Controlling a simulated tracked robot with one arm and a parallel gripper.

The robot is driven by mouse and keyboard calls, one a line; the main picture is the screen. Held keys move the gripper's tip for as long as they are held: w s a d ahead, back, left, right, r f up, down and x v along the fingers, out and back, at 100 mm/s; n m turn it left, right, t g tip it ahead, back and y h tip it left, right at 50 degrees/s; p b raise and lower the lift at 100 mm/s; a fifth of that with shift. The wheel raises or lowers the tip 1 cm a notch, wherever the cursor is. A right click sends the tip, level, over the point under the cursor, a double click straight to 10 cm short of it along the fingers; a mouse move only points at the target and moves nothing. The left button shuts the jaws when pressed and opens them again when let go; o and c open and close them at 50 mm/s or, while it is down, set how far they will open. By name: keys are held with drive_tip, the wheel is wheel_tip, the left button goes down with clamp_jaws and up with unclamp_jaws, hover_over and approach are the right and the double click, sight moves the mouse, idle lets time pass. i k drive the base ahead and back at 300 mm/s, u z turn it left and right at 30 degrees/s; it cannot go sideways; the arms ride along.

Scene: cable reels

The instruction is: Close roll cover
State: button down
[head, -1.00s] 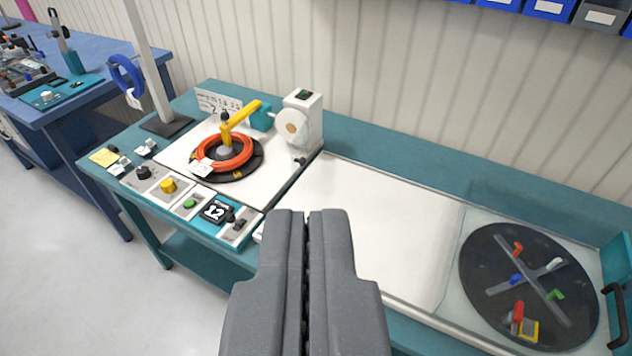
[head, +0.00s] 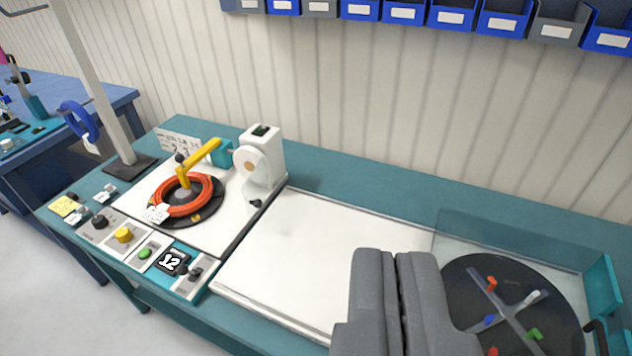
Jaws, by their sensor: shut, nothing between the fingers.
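A white dispenser (head: 265,143) stands near the middle back of the bench and carries a pale roll (head: 250,167) on its front left face. A clear, faint part seems to show around the roll; I cannot tell its exact edges or how far open it stands. At the right, a clear guard (head: 490,237) with a teal end frame (head: 603,282) and a black handle (head: 598,338) is by a dark turntable (head: 470,285). My gripper (head: 398,256) is shut and empty, above the bench right of the dispenser, well apart from it. It hides part of the turntable.
An orange cable coil (head: 205,205) lies on a black reel under a yellow arm (head: 203,160). A control panel (head: 150,250) with knobs and a "12" display lines the front edge. A bare white panel (head: 310,250) is clear. Bins (head: 450,15) hang above.

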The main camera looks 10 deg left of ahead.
sight(258, 203)
drive_tip(key=u, duration=0.05)
drive_tip(key=i, duration=0.95)
drive_tip(key=u, duration=0.5)
